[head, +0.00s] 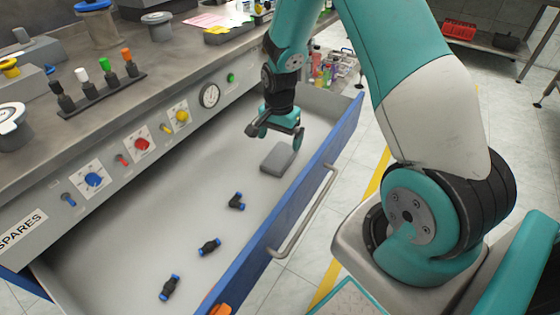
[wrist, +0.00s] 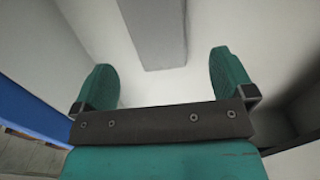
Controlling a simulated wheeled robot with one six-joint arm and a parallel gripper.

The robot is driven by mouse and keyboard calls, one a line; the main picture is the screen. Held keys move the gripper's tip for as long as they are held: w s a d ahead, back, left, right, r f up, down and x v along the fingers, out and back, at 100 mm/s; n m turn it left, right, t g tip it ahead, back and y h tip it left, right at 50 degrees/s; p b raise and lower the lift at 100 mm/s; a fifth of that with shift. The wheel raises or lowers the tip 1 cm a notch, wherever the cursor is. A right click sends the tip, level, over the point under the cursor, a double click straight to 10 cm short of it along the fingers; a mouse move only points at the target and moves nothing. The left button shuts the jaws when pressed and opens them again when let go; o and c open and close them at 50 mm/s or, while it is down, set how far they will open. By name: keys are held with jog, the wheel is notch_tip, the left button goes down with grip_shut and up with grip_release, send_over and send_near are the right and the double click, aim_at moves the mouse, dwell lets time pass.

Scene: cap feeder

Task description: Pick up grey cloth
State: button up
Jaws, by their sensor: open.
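The grey cloth (head: 278,157) looks like a flat, folded grey rectangle lying on the drawer floor, near the drawer's far end. In the wrist view the grey cloth (wrist: 155,30) shows at the top, ahead of the fingers and roughly between their lines. My gripper (head: 282,134) is inside the drawer, close to the cloth and above it in the head view. In the wrist view my gripper (wrist: 165,82) has its two teal fingers wide apart with nothing between them. I cannot tell the exact height of the fingers over the cloth.
The open drawer (head: 130,225) has a blue front wall (head: 300,180) with a metal handle (head: 305,215). Several black-and-blue fittings (head: 209,247) lie on its floor, nearer than the cloth. The bench panel with knobs (head: 142,144) and a gauge (head: 209,95) borders the left side.

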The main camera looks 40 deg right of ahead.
aim_at(280, 155)
jog(key=f, duration=0.2)
jog(key=f+b, duration=0.1)
jog(key=f, duration=0.3)
jog(key=shift+s+a+f, duration=0.1)
jog(key=shift+s+f, duration=0.1)
jog(key=shift+s, duration=0.05)
jog(key=c, duration=1)
jog(key=shift+o, duration=0.2)
jog(key=shift+r, duration=0.1)
notch_tip(280, 155, up, 20)
jog(key=p, duration=0.3)
jog(key=shift+p, duration=0.4)
